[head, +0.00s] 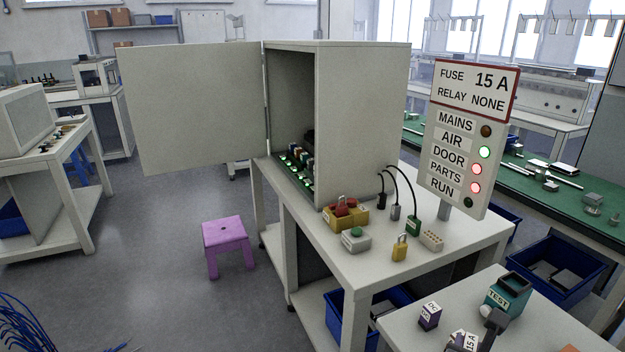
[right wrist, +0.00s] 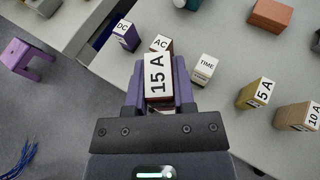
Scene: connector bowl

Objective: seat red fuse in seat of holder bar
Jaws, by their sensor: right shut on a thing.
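My right gripper (right wrist: 157,88) is shut on a block with a white "15 A" label (right wrist: 157,76); the little of its body that shows is reddish brown, fitting the red fuse. In the head view the "15 A" label also shows (head: 470,342) at the bottom edge, by my dark right gripper (head: 484,338), over the near table. The holder bar cannot be made out; coloured parts on a green board (head: 300,172) show low inside the open cabinet (head: 362,120), partly hidden by its side wall. My left gripper is out of view.
Around the gripper stand a DC block (right wrist: 126,36), an AC block (right wrist: 161,46), a TIME block (right wrist: 204,69), a 5 A block (right wrist: 255,93) and a 10 A block (right wrist: 298,116). A teal TEST box (head: 508,294) stands nearby. The cabinet door (head: 195,105) is swung open left.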

